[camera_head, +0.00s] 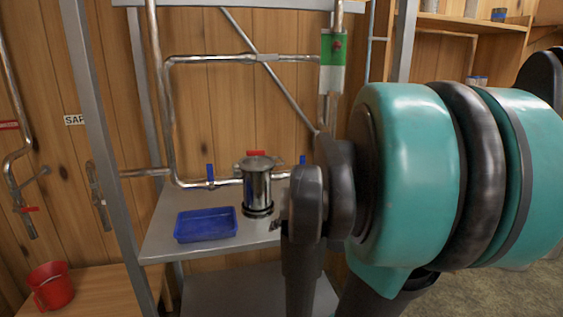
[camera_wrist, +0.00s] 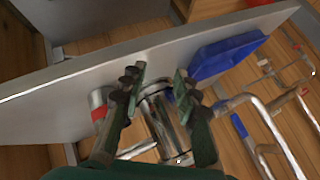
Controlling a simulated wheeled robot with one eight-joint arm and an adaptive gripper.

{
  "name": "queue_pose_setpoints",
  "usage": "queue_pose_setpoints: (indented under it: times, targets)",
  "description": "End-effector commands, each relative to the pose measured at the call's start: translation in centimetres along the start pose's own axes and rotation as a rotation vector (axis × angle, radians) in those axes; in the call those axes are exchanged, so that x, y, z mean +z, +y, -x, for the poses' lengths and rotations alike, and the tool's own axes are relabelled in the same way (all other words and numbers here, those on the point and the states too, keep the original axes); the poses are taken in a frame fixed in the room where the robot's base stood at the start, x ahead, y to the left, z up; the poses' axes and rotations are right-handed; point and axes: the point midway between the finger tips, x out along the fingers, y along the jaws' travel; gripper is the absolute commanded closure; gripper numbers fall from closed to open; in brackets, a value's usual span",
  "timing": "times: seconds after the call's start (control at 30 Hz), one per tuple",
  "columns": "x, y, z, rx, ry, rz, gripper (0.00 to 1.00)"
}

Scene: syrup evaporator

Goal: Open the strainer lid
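The strainer (camera_head: 257,190) is a shiny metal cylinder standing upright on a grey metal shelf in the head view. Its round lid (camera_head: 258,163) sits on top and looks shut. In the wrist view the strainer (camera_wrist: 161,115) appears between and beyond the fingers, steeply angled; I cannot clearly make out its lid there. My gripper (camera_wrist: 163,82) is open, with its two dark fingers spread to either side of the strainer's image. I see nothing held, and cannot tell whether the fingers touch the strainer. In the head view my arm hides the gripper.
A blue tray (camera_head: 206,224) lies on the shelf (camera_head: 165,247) left of the strainer. Metal pipes (camera_head: 165,110) with blue valve handles (camera_head: 210,171) and a red handle (camera_head: 256,153) run behind. A grey post (camera_head: 97,130) stands left. A red bucket (camera_head: 51,286) is lower left.

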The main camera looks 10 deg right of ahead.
Motion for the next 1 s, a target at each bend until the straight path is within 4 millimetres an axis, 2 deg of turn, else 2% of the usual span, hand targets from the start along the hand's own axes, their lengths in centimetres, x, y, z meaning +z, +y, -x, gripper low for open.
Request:
queue_pose_setpoints:
  times: [0.03,0.1,0.2,0.33,0.43,0.57,0.77,1.0]
  targets:
    - [-3.3,-0.1,1.0,-0.048,0.064,-0.051,0.69]
    - [-7.6,-0.3,2.6,-0.123,0.158,-0.11,0.69]
    - [-13.0,-0.1,5.3,-0.209,0.285,-0.179,0.69]
    - [-17.8,0.6,8.4,-0.282,0.409,-0.237,0.69]
    - [-19.7,1.0,9.8,-0.31,0.461,-0.258,0.69]
    - [-20.6,0.9,10.0,-0.323,0.48,-0.266,0.69]
    - [-21.8,0.2,7.7,-0.324,0.477,-0.264,0.69]
    - [-24.0,-0.9,3.8,-0.324,0.476,-0.265,0.69]
